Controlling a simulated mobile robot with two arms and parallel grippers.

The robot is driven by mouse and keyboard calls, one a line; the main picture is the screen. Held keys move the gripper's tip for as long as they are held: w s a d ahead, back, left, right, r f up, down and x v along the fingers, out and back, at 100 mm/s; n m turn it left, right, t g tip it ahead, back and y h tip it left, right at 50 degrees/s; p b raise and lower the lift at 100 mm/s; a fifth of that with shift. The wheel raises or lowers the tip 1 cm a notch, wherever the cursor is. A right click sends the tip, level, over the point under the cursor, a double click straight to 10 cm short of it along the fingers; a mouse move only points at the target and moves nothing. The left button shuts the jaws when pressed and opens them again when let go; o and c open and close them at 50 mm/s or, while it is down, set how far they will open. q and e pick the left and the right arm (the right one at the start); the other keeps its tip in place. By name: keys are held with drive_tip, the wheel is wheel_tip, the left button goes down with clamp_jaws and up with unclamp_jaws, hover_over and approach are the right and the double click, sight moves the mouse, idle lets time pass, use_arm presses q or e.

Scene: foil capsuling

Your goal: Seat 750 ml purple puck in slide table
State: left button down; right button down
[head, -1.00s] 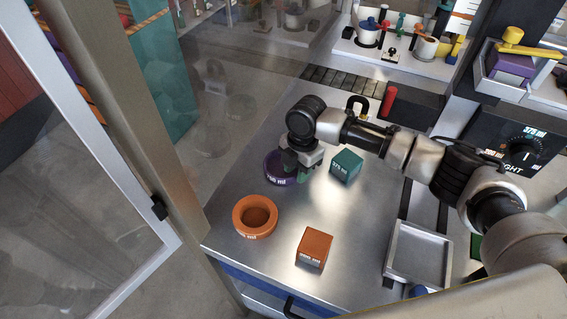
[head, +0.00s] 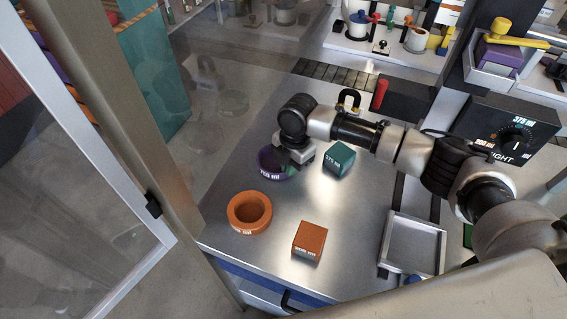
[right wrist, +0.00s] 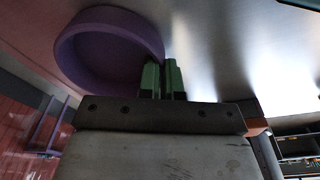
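The purple puck (head: 267,164) is a ring with white lettering, lying on the steel worktop left of the teal block. It also shows as a purple ring (right wrist: 80,45) in the right wrist view. My right gripper (head: 291,170) is down at the puck's right side. In the right wrist view its green fingertips (right wrist: 162,78) are close together, with the ring's wall seeming to sit between them; the exact contact is partly hidden. My left gripper is not in view. I cannot tell which part is the slide table.
An orange ring (head: 249,213), an orange block (head: 309,241) and a teal block (head: 339,158) stand on the worktop (head: 210,235). A shallow metal tray (head: 413,246) is at the right. A glass panel and frame post (head: 130,150) bound the left.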

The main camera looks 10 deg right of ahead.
drive_tip(key=shift+r, duration=0.1)
drive_tip(key=shift+r, duration=0.25)
wheel_tip(320, 180, up, 3)
drive_tip(key=shift+w+f+b, duration=0.1)
drive_tip(key=shift+f+b, duration=0.1)
drive_tip(key=shift+b, duration=0.55)
drive_tip(key=s+d+r+b, duration=0.2)
drive_tip(key=s+d+r, duration=0.55)
drive_tip(key=s, duration=0.25)
drive_tip(key=s+f+m, duration=0.1)
drive_tip(key=m, duration=0.7)
drive_tip(key=s+f+m+t, duration=0.1)
drive_tip(key=s+f+m, duration=0.1)
drive_tip(key=m, duration=0.6)
drive_tip(key=s+f+m+t+h, duration=0.1)
drive_tip(key=s+m, duration=0.1)
drive_tip(key=m, duration=0.6)
drive_tip(key=shift+a+f+m, duration=0.2)
drive_tip(key=shift+a+m, duration=0.05)
drive_tip(key=shift+m, duration=0.15)
